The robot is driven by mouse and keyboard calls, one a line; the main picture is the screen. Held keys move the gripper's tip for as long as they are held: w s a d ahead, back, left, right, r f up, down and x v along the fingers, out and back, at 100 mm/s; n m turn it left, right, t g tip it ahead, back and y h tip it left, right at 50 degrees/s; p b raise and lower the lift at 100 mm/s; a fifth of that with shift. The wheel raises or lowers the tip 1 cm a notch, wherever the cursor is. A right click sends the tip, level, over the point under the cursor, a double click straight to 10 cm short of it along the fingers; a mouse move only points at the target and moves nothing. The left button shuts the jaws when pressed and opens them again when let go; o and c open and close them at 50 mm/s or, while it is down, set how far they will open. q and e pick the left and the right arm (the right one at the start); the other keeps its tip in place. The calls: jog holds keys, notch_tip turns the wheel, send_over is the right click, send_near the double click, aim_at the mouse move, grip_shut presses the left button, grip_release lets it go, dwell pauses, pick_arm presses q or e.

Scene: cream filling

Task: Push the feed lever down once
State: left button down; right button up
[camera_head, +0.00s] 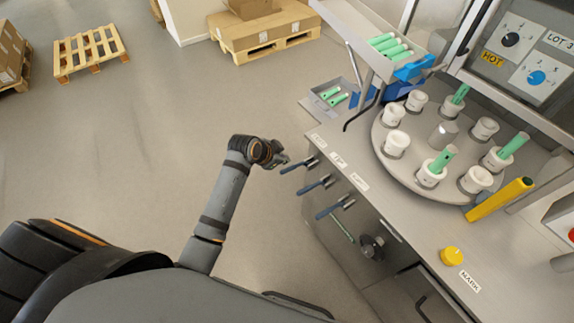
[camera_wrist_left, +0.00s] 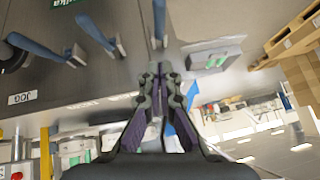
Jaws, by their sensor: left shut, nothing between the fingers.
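Three levers with blue handles stick out from the machine's left side. In the head view they are the far lever (camera_head: 298,164), the middle lever (camera_head: 315,184) and the near lever (camera_head: 336,206). Their labels are too small to read for certain, so I cannot tell which is the feed lever. My left gripper (camera_head: 285,160) is shut and empty, close to the far lever's handle end. In the left wrist view, its fingertips (camera_wrist_left: 160,68) point at one blue lever (camera_wrist_left: 159,18); a small gap seems to show. My right gripper is out of view.
A round turntable (camera_head: 398,164) with white cups and green tubes sits on the machine top. A yellow knob (camera_head: 452,257) is at its near edge. A handwheel (camera_head: 372,246) is below the levers. Open floor (camera_head: 130,140) lies to the left, with pallets (camera_head: 91,53) farther back.

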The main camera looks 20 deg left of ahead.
pick_arm(q)
send_over(292, 167)
jog(key=s, duration=0.2)
notch_tip(292, 167, down, 4)
jog(key=f, duration=0.1)
jog(key=shift+s+a+f+p, duration=0.1)
jog(key=shift+a+f+p, duration=0.1)
jog(key=shift+f, duration=0.25)
jog(key=shift+s+a+f+p, duration=0.1)
jog(key=shift+a+f+p, duration=0.1)
jog(key=shift+f, duration=0.25)
jog(key=shift+a+f, duration=0.15)
jog(key=shift+f, duration=0.4)
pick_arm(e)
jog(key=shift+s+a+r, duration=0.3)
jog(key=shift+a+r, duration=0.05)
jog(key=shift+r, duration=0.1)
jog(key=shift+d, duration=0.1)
